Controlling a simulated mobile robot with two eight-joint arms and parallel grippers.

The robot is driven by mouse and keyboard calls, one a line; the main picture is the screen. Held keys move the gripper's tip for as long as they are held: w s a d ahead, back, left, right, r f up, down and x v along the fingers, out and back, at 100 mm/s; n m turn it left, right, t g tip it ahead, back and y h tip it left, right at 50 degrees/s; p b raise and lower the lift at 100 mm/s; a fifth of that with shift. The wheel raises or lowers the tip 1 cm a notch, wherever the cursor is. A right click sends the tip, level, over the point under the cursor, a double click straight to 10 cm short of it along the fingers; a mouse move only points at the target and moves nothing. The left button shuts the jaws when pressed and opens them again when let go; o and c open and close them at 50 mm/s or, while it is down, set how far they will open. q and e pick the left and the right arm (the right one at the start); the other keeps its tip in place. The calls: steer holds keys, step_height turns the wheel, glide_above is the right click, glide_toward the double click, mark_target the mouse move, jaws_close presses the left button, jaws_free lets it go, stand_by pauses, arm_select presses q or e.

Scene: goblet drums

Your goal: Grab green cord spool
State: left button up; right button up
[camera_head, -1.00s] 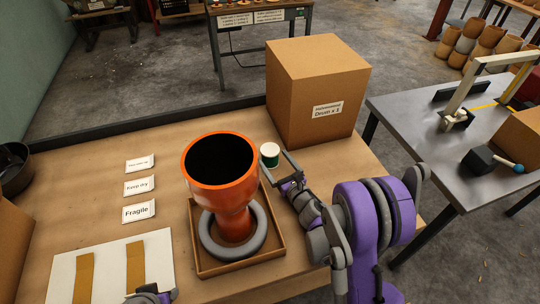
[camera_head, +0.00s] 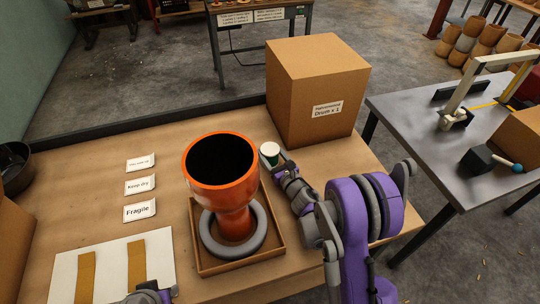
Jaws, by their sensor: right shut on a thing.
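The green cord spool (camera_head: 269,151), with a pale round top and a green band, stands upright on the wooden table, right of the orange goblet drum and in front of the large cardboard box. My right gripper (camera_head: 275,162) is at the spool and shut on it; the fingers are small and partly hidden behind the wrist. Only a bit of my left arm shows at the bottom edge, at the left; its gripper jaws cannot be made out.
The orange drum (camera_head: 221,172) stands in a grey ring (camera_head: 263,222) inside a shallow tray (camera_head: 215,268). A large cardboard box (camera_head: 310,90) is behind the spool. Label packets (camera_head: 140,185) and a white sheet with brown strips (camera_head: 112,268) lie left. A metal table (camera_head: 440,130) is at right.

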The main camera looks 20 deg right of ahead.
steer(key=shift+c, duration=0.8)
